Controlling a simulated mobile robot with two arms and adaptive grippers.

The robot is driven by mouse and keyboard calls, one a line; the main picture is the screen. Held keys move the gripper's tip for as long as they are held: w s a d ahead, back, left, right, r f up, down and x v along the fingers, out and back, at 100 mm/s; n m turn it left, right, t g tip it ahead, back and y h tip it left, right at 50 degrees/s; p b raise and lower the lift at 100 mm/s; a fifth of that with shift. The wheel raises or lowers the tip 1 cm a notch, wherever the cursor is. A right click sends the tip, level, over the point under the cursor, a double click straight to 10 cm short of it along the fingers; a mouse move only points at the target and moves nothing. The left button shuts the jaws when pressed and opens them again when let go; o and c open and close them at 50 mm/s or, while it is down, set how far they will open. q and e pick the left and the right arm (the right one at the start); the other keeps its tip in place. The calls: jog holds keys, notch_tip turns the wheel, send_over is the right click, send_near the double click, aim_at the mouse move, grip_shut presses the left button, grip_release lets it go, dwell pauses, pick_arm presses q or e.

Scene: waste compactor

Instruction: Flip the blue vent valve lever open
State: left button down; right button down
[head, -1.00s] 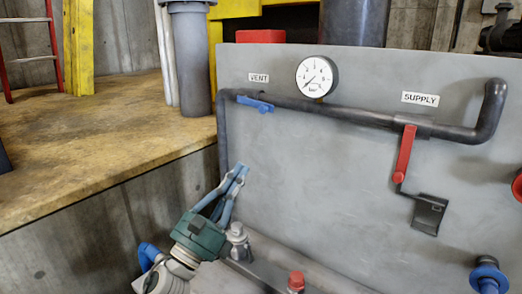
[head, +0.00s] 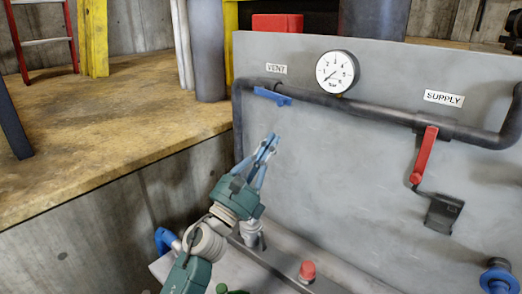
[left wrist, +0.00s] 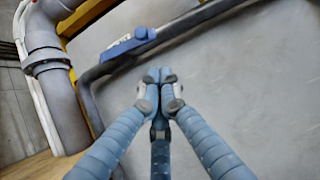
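The blue vent valve lever (head: 272,96) lies nearly along the dark pipe under the VENT label (head: 276,69), tilted slightly down to the right. It also shows near the top of the left wrist view (left wrist: 130,44), beyond the fingertips. My left gripper (head: 271,139) is below the lever in the head view, pointing up at it, with a clear gap between. In the left wrist view its blue fingers (left wrist: 160,76) come together at the tips with nothing held. My right gripper is not in view.
A red supply lever (head: 424,155) hangs from the pipe (head: 370,108) to the right. A round gauge (head: 337,72) sits above the pipe. A red-capped fitting (head: 307,272) stands low in front. The grey panel (head: 340,180) right of my gripper is bare.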

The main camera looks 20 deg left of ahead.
aim_at(269, 97)
pick_arm(q)
jog(key=r+p, duration=0.1)
jog(key=w+r+p, duration=0.1)
jog(key=r, duration=0.1)
jog(key=w+r+p, duration=0.1)
jog(key=shift+w+d+r, duration=0.2)
jog(key=shift+d+r, duration=0.1)
jog(key=shift+r, duration=0.1)
notch_tip(269, 97, up, 2)
jog(key=shift+d+r+p, duration=0.1)
jog(key=shift+d+p, duration=0.05)
jog(key=shift+p, duration=0.55)
